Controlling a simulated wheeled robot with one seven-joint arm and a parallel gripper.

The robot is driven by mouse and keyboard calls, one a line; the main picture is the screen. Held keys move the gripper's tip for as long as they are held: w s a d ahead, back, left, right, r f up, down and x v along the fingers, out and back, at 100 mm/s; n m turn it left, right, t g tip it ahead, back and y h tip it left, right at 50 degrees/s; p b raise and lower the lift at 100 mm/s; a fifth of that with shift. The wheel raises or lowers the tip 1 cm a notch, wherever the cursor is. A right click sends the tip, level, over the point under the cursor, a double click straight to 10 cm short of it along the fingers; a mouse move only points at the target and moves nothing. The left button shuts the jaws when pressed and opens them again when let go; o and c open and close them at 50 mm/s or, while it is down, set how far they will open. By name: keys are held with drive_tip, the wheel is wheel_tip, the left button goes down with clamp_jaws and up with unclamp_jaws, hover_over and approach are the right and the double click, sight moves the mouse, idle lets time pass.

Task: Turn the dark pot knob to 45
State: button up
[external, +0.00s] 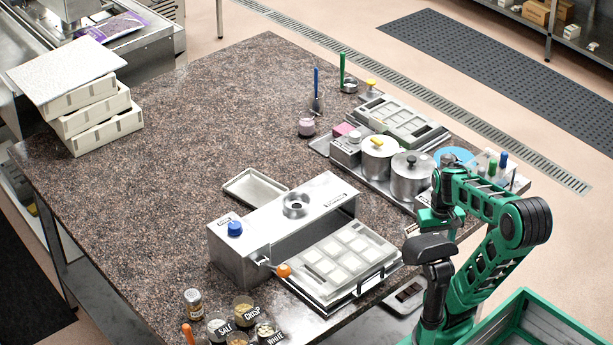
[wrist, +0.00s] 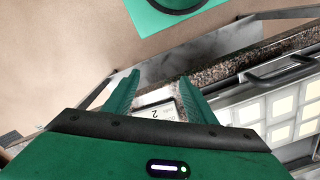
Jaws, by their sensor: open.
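The dark pot knob (external: 411,158) sits on the lid of a steel pot (external: 410,182) at the right end of the table. My arm passes just to the right of this pot. My gripper (wrist: 155,92) is open and empty in the wrist view, its green fingers apart over the table's front edge. A pale panel marked 2 (wrist: 160,110) shows between the fingers, below them. The gripper is away from the knob. The knob is not in the wrist view. In the external view, the fingertips are hard to make out against my arm.
A second pot with a yellow knob (external: 377,143) stands left of the dark-knobbed pot. A pale mould tray (external: 345,258) and a steel machine with a blue knob (external: 235,228) are in front. Jars (external: 218,328) stand at the front edge. The table's left middle is clear.

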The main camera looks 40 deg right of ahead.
drive_tip(key=w+d+r+n, duration=0.6)
drive_tip(key=w+d+r, duration=0.2)
drive_tip(key=d, duration=0.2)
drive_tip(key=w+d+r+n, duration=0.6)
drive_tip(key=w+d+r, duration=0.15)
drive_tip(key=d, duration=0.25)
drive_tip(key=f, duration=1.1)
drive_tip(key=shift+w+a, duration=0.1)
drive_tip(key=shift+a, duration=0.3)
drive_tip(key=c, duration=1.1)
